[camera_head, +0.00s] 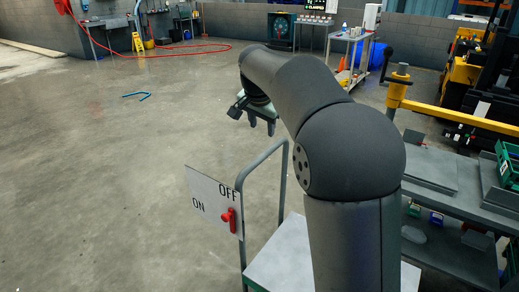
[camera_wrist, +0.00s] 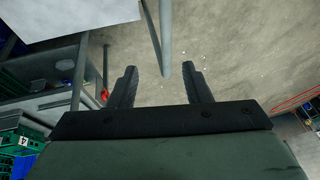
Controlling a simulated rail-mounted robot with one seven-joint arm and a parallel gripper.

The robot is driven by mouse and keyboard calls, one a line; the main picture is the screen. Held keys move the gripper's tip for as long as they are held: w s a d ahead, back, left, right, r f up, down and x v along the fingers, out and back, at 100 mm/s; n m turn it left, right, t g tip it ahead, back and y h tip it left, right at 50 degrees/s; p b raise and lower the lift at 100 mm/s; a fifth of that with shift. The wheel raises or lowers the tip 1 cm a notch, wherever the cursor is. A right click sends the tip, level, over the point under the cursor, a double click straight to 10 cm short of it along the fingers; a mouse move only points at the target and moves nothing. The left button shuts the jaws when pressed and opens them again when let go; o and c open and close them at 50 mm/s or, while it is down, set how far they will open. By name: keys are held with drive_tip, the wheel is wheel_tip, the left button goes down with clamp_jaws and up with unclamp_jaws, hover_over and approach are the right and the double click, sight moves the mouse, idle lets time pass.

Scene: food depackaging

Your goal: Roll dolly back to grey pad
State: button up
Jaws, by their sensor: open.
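The dolly has a grey tubular handle (camera_head: 262,160) and a pale deck (camera_head: 272,258), partly hidden by my arm in the head view. My gripper (camera_head: 262,127) is open and points down near the top of the handle. In the wrist view a grey handle tube (camera_wrist: 165,35) runs down the picture, its near end showing between the two spread fingers of my gripper (camera_wrist: 160,72). I cannot tell whether it is between them in depth. The pale deck (camera_wrist: 70,18) shows at the top left there. I cannot make out a grey pad.
A white ON/OFF panel (camera_head: 213,203) with a red lever (camera_head: 229,217) stands left of the handle. A grey shelf cart with green crates (camera_head: 508,165) and a yellow bar (camera_head: 462,118) are on the right. The concrete floor (camera_head: 120,160) to the left is mostly clear.

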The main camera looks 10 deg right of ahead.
drive_tip(key=w, duration=0.1)
drive_tip(key=p, duration=0.2)
approach(264, 154)
drive_tip(key=x, duration=0.9)
clamp_jaws()
